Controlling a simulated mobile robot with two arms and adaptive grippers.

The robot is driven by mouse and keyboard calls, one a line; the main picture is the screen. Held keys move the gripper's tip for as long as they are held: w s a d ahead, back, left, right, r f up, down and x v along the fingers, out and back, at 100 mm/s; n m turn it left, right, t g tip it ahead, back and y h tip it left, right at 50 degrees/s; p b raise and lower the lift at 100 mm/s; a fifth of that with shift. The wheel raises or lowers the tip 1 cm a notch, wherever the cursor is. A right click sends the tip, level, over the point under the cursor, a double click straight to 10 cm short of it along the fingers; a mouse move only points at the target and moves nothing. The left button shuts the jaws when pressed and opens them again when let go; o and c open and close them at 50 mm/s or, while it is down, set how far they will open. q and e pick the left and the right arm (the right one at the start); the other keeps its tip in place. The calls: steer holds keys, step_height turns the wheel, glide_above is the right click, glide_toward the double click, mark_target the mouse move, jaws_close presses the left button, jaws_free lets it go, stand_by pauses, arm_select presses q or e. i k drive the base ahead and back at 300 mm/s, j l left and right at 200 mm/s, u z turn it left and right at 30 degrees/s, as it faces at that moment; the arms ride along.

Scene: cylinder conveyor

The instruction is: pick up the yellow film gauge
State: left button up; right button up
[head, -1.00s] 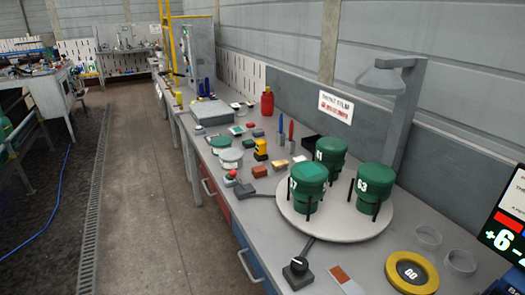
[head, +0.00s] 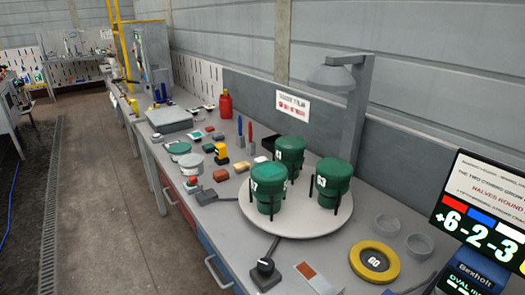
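A small upright yellow device with a dark base (head: 221,153) stands on the grey workbench among small blocks and pots, left of the turntable; it looks like the film gauge. A yellow ring with a dark centre marked "GO" (head: 374,261) lies flat near the bench's front right. I cannot read a label on the upright yellow device. Neither of my grippers is in view.
A round turntable (head: 296,229) carries three green numbered canisters (head: 333,183). A lamp (head: 346,90) stands behind it. A screen (head: 490,215) is at right. A red bottle (head: 225,105) and a black-knobbed control (head: 265,274) stand on the bench.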

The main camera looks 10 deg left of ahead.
mark_target(221, 149)
steer(key=i+j+z, duration=0.2)
steer(key=j+z, duration=0.2)
steer(key=i+j+z, duration=0.1)
steer(key=j+z, duration=0.25)
steer(key=i+j+z, duration=0.1)
steer(key=j+z, duration=0.3)
